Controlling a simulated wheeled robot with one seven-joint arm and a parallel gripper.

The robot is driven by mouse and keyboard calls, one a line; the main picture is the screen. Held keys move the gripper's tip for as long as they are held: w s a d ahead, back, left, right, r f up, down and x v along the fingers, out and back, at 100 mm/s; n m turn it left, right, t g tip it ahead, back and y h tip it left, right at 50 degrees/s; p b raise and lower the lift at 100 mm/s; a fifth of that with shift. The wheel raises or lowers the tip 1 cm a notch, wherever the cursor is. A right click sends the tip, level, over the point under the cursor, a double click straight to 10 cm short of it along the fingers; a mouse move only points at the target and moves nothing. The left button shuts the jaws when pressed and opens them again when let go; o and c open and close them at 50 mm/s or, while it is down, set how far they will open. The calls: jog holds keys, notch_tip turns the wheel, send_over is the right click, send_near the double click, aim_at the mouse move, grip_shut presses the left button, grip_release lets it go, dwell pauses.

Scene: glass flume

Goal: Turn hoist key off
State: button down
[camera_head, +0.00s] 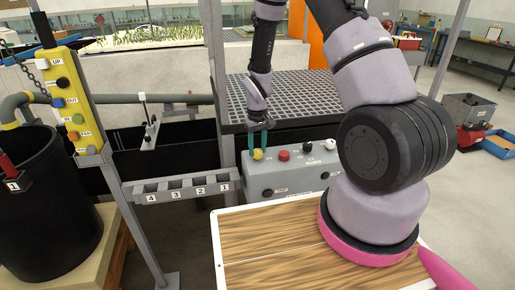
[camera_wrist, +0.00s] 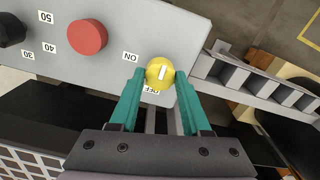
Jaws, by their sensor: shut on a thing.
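The hoist key is a round yellow knob (camera_head: 258,155) at the left end of the top of the grey control box (camera_head: 280,175). In the wrist view the yellow knob (camera_wrist: 159,74) has a white bar across it, running roughly up and down the picture. An ON label (camera_wrist: 130,57) is to its upper left, and a partly covered OFF label (camera_wrist: 151,90) is just below it. My gripper (camera_head: 258,139) reaches down from above. In the wrist view its teal fingers (camera_wrist: 160,82) are shut on the knob, one on each side.
A red button (camera_head: 284,156) sits beside the knob, with a black dial (camera_head: 308,147) and a white knob farther right. A numbered slotted rack (camera_head: 188,187) stands left of the box. A dark grating (camera_head: 300,98) lies behind. A yellow pendant (camera_head: 72,95) hangs at left.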

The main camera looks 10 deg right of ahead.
aim_at(258, 150)
jog(key=shift+m, duration=0.3)
jog(key=shift+c, duration=1.9)
grip_release()
notch_tip(258, 150, up, 11)
